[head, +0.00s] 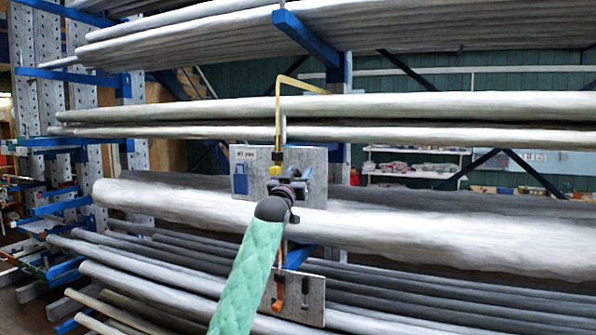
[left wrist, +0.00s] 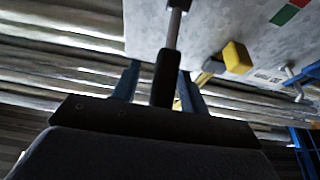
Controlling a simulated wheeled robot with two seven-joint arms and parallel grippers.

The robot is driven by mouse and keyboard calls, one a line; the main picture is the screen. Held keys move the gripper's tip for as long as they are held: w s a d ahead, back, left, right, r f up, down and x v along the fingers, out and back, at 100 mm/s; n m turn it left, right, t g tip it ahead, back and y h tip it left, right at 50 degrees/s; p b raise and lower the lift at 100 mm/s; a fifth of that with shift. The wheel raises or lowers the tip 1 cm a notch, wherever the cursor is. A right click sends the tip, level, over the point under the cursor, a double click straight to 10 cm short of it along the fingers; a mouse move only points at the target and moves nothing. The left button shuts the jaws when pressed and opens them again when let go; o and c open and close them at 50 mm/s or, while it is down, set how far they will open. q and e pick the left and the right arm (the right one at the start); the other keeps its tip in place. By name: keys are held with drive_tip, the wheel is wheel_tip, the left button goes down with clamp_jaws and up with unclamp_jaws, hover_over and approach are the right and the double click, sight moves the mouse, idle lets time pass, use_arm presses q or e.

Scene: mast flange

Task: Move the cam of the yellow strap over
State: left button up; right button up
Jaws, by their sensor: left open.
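The yellow strap (head: 278,110) hangs from a bent yellow top and runs down to a grey plate (head: 313,165). A small yellow block, apparently its cam (head: 274,170), sits low on this plate. In the left wrist view the yellow cam (left wrist: 236,57) is right of my fingers, apart from them. My left gripper (head: 293,188) is in front of the plate and hides part of it. Its two bluish fingers (left wrist: 157,82) are open, with a black handle (left wrist: 168,75) on a metal rod between them. Contact with the handle cannot be told. My right gripper is out of view.
A lower plate (head: 312,299) carries an orange part (head: 278,290). Long wrapped bars (head: 450,235) lie on blue rack arms (head: 305,38) above, behind and below the plate. A printed label (head: 241,170) is on the plate's left side. Shelves (head: 415,160) stand farther back.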

use_arm(q)
drive_tip(key=shift+w+a+f, duration=0.1)
drive_tip(key=shift+a, duration=0.05)
drive_tip(key=shift+c, duration=0.2)
clamp_jaws()
drive_tip(key=shift+w+d+r+g+y+b, duration=0.1)
drive_tip(key=shift+w+r+g+y+b, duration=0.15)
drive_tip(key=shift+r+g, duration=0.3)
drive_tip(key=shift+w+d+r+g+y+b, duration=0.15)
drive_tip(key=shift+w+r+g, duration=0.15)
drive_tip(key=shift+r+g, duration=0.25)
drive_tip(key=shift+w+d+r+g, duration=0.1)
drive_tip(key=shift+w+r+g, duration=0.3)
drive_tip(key=shift+g, duration=0.4)
drive_tip(key=shift+w+d+r+g+y, duration=0.2)
drive_tip(key=shift+w+g+y, duration=0.15)
drive_tip(key=shift+w+g, duration=0.25)
drive_tip(key=shift+w+d+r+g+y, duration=0.15)
drive_tip(key=shift+w+g+y, duration=0.25)
drive_tip(key=shift+g, duration=0.4)
drive_tip(key=shift+r, duration=0.1)
